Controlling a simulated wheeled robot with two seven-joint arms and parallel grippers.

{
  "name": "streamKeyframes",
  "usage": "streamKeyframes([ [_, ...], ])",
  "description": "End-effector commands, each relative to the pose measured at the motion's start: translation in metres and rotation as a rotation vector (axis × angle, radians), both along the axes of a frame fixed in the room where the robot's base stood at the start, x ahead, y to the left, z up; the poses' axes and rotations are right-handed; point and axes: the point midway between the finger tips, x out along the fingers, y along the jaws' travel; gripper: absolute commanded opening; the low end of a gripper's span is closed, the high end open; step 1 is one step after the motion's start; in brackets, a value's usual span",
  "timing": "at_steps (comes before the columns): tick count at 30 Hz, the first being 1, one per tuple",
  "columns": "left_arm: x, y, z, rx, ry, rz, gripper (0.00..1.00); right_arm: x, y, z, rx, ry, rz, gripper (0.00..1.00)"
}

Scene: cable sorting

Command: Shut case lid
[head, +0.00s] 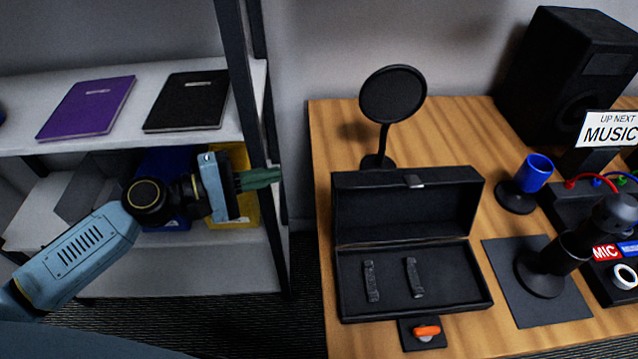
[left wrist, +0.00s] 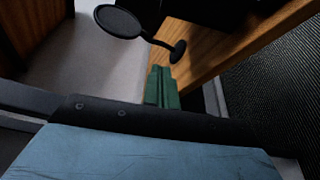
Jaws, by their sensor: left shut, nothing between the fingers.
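The black case (head: 400,290) stands open on the wooden desk, near its front left. Its lid (head: 400,213) is raised at the back, with a metal clasp (head: 413,180) on its upper edge. Two dark grey strip-like pieces lie inside the case. My left gripper (head: 278,174) is in front of the shelf, left of the case and apart from it. Its green fingers are shut and empty; they also show in the left wrist view (left wrist: 161,88). My right gripper is not in view.
A round black pop filter (head: 392,95) stands behind the case. A black mat (head: 545,305) with a dark stand lies to its right, near a blue cup (head: 534,173). An orange item (head: 427,331) sits before the case. A shelf post (head: 245,110) is beside my left gripper.

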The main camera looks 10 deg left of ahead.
Motion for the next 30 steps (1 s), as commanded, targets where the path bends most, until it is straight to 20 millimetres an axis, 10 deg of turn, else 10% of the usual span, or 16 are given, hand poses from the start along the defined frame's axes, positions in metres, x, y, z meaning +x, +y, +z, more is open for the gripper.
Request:
streamKeyframes([
  [18,0.059,-0.083,-0.004,-0.011,-0.002,-0.007,0.0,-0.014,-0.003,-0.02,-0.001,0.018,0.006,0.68],
  [30,0.025,-0.091,0.005,-0.008,0.0,-0.006,0.0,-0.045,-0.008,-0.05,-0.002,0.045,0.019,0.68],
])
